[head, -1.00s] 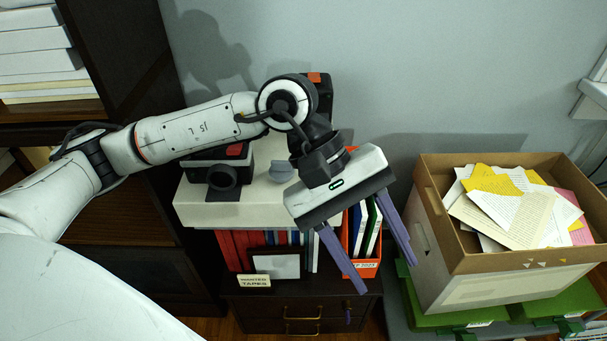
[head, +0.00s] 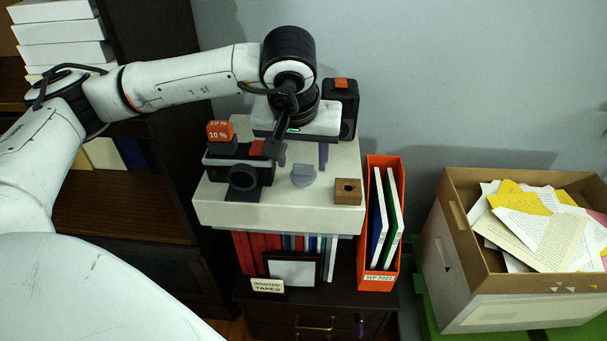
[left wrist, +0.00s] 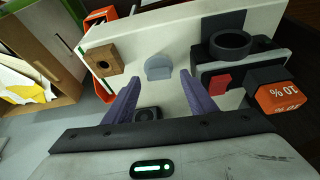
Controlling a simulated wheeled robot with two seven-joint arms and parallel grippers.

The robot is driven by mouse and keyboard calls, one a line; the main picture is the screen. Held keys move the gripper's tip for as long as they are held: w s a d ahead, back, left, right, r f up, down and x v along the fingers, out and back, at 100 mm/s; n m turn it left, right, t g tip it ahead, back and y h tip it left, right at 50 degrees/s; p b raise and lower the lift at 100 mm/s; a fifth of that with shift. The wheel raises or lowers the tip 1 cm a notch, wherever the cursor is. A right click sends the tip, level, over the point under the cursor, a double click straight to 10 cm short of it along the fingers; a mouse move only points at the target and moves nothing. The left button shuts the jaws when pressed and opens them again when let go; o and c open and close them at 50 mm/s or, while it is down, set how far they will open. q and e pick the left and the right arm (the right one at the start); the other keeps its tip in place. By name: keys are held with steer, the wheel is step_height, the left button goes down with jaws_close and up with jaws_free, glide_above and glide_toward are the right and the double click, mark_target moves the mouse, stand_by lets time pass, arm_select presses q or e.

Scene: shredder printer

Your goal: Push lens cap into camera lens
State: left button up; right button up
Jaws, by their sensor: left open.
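The black camera (head: 218,156) stands on the left of the white shelf top, its round lens (head: 243,177) facing front. It also shows in the left wrist view (left wrist: 258,60). A dark flat flap (head: 245,195) lies just below the lens; I cannot tell whether it is the lens cap. A grey-blue rounded piece (head: 303,175) stands right of the camera and also shows in the left wrist view (left wrist: 158,67). My left gripper (head: 303,163) is open and empty, its purple fingers behind the grey-blue piece, apart from the camera. My right gripper is not in view.
A wooden block with a hole (head: 348,192) sits at the right of the white top (head: 280,215). A black box with an orange top (head: 341,105) stands behind. An orange "10 %" block (head: 219,131) is at the camera. An orange file holder (head: 378,272) and paper-filled carton (head: 500,300) stand right.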

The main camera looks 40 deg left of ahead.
mark_target(303, 165)
arm_select(q)
steer(key=shift+x, duration=1.9)
steer(key=shift+w, duration=0.1)
steer(key=c, duration=0.9)
